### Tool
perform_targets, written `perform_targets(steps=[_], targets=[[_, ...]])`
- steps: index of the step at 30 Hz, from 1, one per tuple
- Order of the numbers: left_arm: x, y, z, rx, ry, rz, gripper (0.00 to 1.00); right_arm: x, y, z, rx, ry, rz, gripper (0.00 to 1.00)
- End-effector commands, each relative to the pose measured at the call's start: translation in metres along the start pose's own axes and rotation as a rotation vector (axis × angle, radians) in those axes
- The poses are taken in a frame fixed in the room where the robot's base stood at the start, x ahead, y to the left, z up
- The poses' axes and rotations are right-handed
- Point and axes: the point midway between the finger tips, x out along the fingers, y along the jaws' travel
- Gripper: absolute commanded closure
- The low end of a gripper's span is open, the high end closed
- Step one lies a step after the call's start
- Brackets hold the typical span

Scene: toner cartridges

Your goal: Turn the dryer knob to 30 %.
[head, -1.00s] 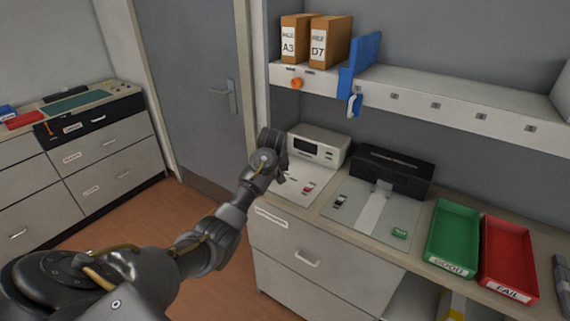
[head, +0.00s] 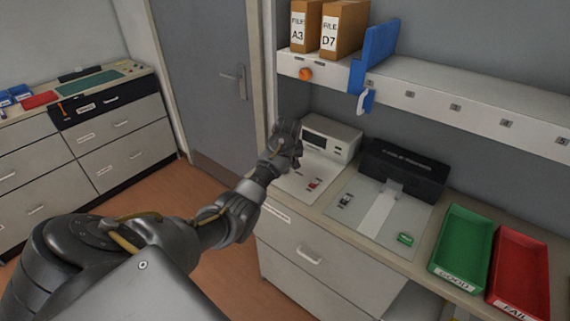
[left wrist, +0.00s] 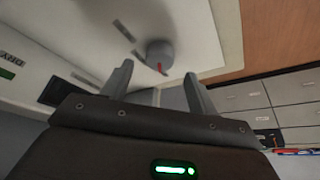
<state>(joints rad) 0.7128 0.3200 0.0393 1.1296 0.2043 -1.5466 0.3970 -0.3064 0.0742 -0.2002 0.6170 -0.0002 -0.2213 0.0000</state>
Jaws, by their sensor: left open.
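The knob (left wrist: 160,54) is a round grey dial with a red pointer mark, set on a pale panel (left wrist: 60,40) in the left wrist view. My left gripper (left wrist: 158,72) is open, with its two fingers on either side of the space just in front of the knob. I cannot tell whether a finger touches it. In the head view my left gripper (head: 292,150) is in front of the left side of a cream box with a dark display (head: 345,145), hiding part of it. The knob and its scale cannot be made out there. My right gripper is not in view.
A black device (head: 405,170), a green tray (head: 463,245) and a red tray (head: 520,270) stand right of the box on the counter. A shelf (head: 430,95) with files and a blue holder (head: 375,55) hangs above. A door (head: 205,60) is at left.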

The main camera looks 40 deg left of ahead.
Motion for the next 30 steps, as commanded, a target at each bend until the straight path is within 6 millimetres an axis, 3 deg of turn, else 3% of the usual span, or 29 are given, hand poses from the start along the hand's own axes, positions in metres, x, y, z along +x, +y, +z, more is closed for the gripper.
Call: perform_targets(steps=[3,9,20,30], targets=[[0.018,0.001,0.0,0.001,-0.003,0.0,0.41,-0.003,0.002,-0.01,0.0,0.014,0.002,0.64],[0.036,0.002,0.0,0.002,0.0,0.002,0.41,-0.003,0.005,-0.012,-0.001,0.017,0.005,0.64],[0.04,0.002,0.001,0.003,0.0,0.002,0.41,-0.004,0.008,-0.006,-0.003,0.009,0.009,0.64],[0.04,0.002,0.001,0.003,0.001,0.002,0.85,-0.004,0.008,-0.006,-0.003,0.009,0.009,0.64]])
